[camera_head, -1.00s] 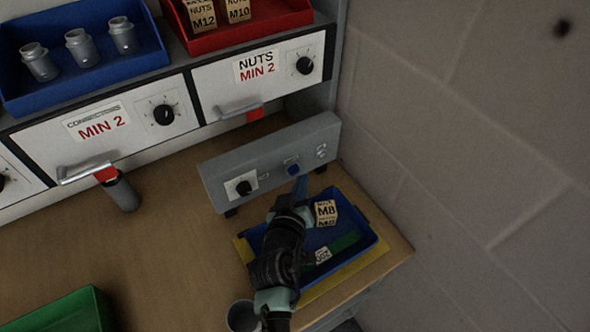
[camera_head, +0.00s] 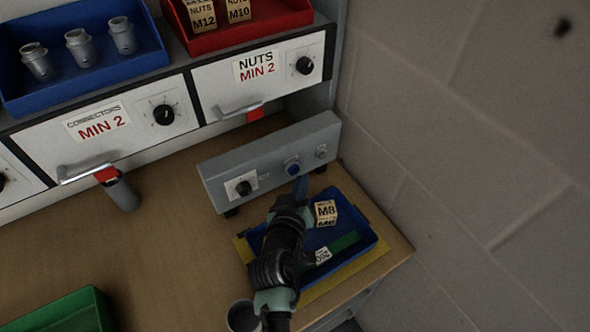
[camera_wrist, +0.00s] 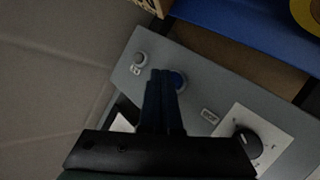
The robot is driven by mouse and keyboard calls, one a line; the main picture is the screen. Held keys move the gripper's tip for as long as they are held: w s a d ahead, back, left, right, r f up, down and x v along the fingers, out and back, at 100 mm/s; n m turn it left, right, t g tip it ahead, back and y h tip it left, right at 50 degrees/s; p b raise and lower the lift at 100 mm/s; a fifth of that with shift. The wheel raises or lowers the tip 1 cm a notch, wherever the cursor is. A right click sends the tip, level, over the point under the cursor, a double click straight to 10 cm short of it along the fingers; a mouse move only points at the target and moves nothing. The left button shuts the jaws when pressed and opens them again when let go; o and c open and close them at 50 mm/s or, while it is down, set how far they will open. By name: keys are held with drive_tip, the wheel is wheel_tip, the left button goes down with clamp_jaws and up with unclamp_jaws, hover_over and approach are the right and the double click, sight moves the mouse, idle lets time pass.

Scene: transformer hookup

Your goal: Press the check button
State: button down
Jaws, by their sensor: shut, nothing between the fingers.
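The grey control box (camera_head: 222,178) stands on the table below the drawers. A smaller grey button (camera_head: 321,152) is farther right. The small labels are too blurred to read, so I cannot tell by name which is the check button. My gripper (camera_head: 301,181) is shut and empty.
A black knob (camera_head: 244,188) sits at the box's left. A blue tray (camera_head: 372,238) with nut boxes, including an M8 box (camera_head: 325,212), lies in front, under my arm. The wall (camera_head: 450,150) is close on the right. Drawer handles (camera_head: 238,109) project above the table.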

drive_tip(key=shift+w+a, duration=0.1)
drive_tip(key=shift+w, duration=0.05)
drive_tip(key=shift+w+a+b, duration=0.15)
drive_tip(key=shift+w+b, duration=0.05)
drive_tip(key=shift+b, duration=0.15)
drive_tip(key=shift+w+a+b, duration=0.3)
drive_tip(key=shift+w+b, duration=0.05)
idle(1.0)
drive_tip(key=shift+s+d, duration=0.1)
drive_tip(key=shift+s+d+p, duration=0.45)
drive_tip(key=shift+s, duration=0.15)
drive_tip(key=shift+s+d+p, duration=0.7)
drive_tip(key=shift+s+d, duration=0.05)
drive_tip(key=shift+s, duration=0.3)
drive_tip(key=shift+s+d+p, duration=0.65)
drive_tip(key=shift+s+d, duration=0.05)
drive_tip(key=shift+s, duration=0.3)
